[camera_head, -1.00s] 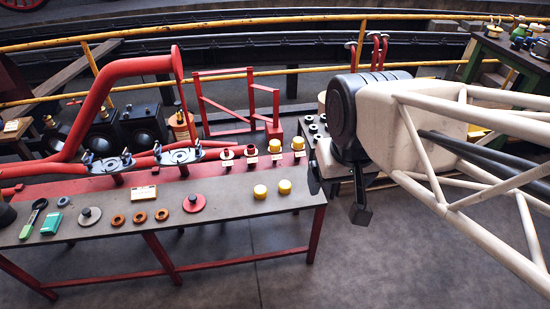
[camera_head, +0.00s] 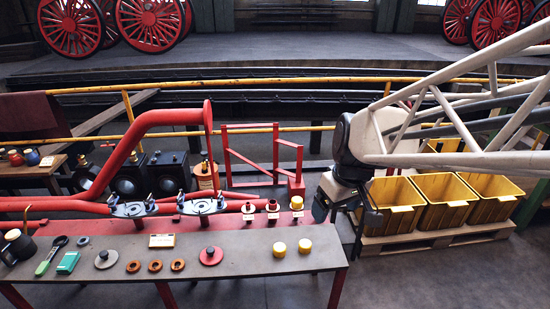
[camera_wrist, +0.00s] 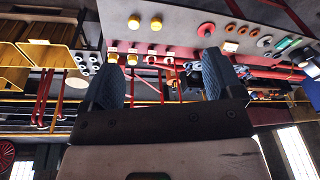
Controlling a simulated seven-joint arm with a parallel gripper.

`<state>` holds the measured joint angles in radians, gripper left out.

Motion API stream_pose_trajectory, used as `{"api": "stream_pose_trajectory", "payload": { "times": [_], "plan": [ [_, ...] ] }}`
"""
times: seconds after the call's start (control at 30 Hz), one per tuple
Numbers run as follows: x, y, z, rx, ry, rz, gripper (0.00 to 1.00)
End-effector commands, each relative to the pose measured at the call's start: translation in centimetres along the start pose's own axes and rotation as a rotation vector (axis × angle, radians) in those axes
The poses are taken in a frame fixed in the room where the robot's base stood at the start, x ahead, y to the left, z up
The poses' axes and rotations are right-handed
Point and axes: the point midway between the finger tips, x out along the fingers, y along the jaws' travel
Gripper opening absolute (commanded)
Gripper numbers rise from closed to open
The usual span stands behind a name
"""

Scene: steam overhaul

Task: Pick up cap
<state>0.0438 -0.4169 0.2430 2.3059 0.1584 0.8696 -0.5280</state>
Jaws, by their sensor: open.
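Two yellow caps stand on the grey bench top near its right end in the head view, a left one (camera_head: 280,249) and a right one (camera_head: 305,246). They also show near the top of the wrist view, one (camera_wrist: 134,22) beside the other (camera_wrist: 156,23). Another yellow cap (camera_head: 296,202) sits on the red rear ledge. My gripper (camera_head: 346,208) is right of the bench, apart from the caps. In the wrist view my gripper (camera_wrist: 160,68) has its two dark fingers spread wide with nothing held between them.
The grey bench (camera_head: 240,260) also carries a red disc (camera_head: 210,256), several orange rings (camera_head: 155,266), a grey disc (camera_head: 106,259) and a teal box (camera_head: 68,262). Red pipework (camera_head: 150,125) rises behind it. Yellow bins (camera_head: 447,215) stand on a pallet at right.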

Motion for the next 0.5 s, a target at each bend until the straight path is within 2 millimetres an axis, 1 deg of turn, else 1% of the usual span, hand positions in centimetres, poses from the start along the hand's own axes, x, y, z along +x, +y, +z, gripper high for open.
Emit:
{"api": "stream_pose_trajectory", "payload": {
  "times": [0.03, 0.1, 0.27, 0.47, 0.5],
  "plan": [
    [0.9, 0.6, -1.1, -0.029, -0.006, -0.014, 0.86],
    [2.0, 1.4, -2.6, -0.078, -0.008, -0.031, 0.86],
    [4.8, 3.1, -5.7, -0.185, -0.005, -0.069, 0.86],
    [8.9, 5.4, -9.3, -0.316, 0.004, -0.113, 0.86],
    [9.8, 5.9, -9.9, -0.342, 0.005, -0.122, 0.86]
  ]
}}
